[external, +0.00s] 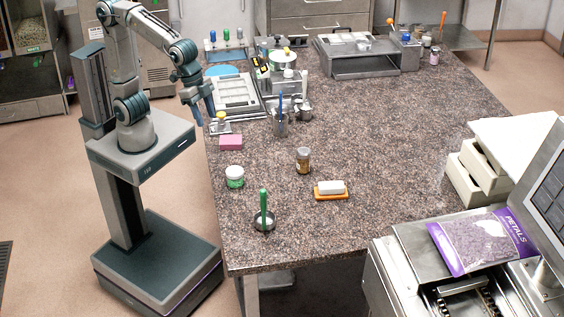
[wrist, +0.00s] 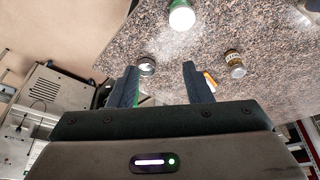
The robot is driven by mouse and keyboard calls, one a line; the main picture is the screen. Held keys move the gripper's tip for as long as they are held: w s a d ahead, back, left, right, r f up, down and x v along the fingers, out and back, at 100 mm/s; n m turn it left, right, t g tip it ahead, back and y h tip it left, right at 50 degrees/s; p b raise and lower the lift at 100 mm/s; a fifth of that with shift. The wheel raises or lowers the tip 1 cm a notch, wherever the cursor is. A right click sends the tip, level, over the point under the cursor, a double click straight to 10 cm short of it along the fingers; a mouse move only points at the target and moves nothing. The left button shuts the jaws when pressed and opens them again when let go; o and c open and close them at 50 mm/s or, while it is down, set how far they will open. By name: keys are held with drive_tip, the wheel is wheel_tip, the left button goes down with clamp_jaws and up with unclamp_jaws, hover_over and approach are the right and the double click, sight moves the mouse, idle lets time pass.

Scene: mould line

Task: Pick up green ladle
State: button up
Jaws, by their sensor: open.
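The green ladle (external: 263,203) stands near the table's front left corner, its green handle pointing up from a dark round bowl (external: 265,223). In the wrist view its bowl (wrist: 147,66) shows beyond and between my fingers, and a sliver of green handle (wrist: 138,98) shows beside the left finger, mostly hidden. My gripper (external: 203,112) is open and empty, pointing down at the table's left edge, well behind the ladle and apart from it. Its two fingers also show in the wrist view (wrist: 162,82).
A white jar with green contents (external: 235,177), a pink block (external: 231,142), a brown jar (external: 303,160) and a white block on an orange base (external: 330,189) stand around.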

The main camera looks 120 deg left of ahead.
drive_tip(key=w+d, duration=0.4)
drive_tip(key=w, duration=1)
approach(265, 209)
drive_tip(key=shift+n+t, duration=0.3)
drive_tip(key=shift+t, duration=0.1)
drive_tip(key=shift+p+x, duration=2)
drive_tip(key=shift+x, duration=1.7)
drive_tip(key=shift+w+a, duration=0.1)
drive_tip(key=shift+a, duration=0.05)
drive_tip(key=shift+r, duration=0.1)
clamp_jaws()
